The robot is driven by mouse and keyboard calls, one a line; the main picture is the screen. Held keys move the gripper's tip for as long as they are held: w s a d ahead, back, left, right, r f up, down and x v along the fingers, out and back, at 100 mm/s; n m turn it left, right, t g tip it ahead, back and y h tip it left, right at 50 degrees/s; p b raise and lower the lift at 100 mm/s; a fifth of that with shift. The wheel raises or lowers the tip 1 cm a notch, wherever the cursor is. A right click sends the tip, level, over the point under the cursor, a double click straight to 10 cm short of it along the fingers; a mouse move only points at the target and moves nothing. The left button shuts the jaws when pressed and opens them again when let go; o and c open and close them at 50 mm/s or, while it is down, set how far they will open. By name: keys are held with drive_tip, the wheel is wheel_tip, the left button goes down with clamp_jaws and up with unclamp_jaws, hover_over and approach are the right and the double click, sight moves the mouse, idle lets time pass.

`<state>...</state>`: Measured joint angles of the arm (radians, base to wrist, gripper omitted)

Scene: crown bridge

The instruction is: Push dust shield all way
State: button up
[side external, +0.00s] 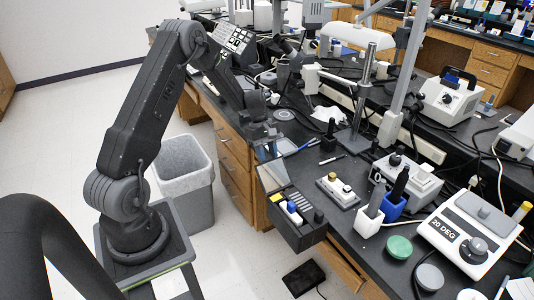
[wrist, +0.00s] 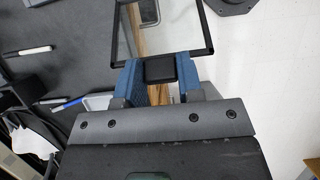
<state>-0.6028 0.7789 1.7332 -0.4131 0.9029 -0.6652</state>
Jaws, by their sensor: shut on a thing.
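The dust shield shows in the wrist view as a thin black rectangular frame (wrist: 207,28) around a clear pane, with a square black tab at its near edge. My gripper (wrist: 160,72) is shut on that tab, one blue finger on each side. In the side view, the shield (side external: 272,178) is a tilted pane at the left end of a black box (side external: 305,236) at the bench edge. My gripper (side external: 265,150) is just above and behind it. I cannot tell whether the shield touches the box.
The box has a blue-and-white piece (side external: 293,210) and black slots on top. To its right are a small grey unit with knobs (side external: 337,190) and a white holder (side external: 369,221). A grey bin (side external: 185,180) stands on the floor; pens lie on the bench.

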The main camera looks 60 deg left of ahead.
drive_tip(key=shift+c, duration=1.1)
drive_tip(key=shift+d+r, duration=0.1)
drive_tip(key=shift+r, duration=0.05)
drive_tip(key=shift+d+r+y, duration=0.6)
drive_tip(key=shift+d+y, duration=0.35)
drive_tip(key=shift+y, duration=0.05)
drive_tip(key=d+y, duration=0.1)
drive_tip(key=d+r+y, duration=0.1)
drive_tip(key=d+y, duration=0.1)
drive_tip(key=shift+d+r, duration=0.1)
drive_tip(key=shift+d, duration=1.5)
drive_tip(key=o, duration=0.9)
drive_tip(key=shift+o, duration=0.2)
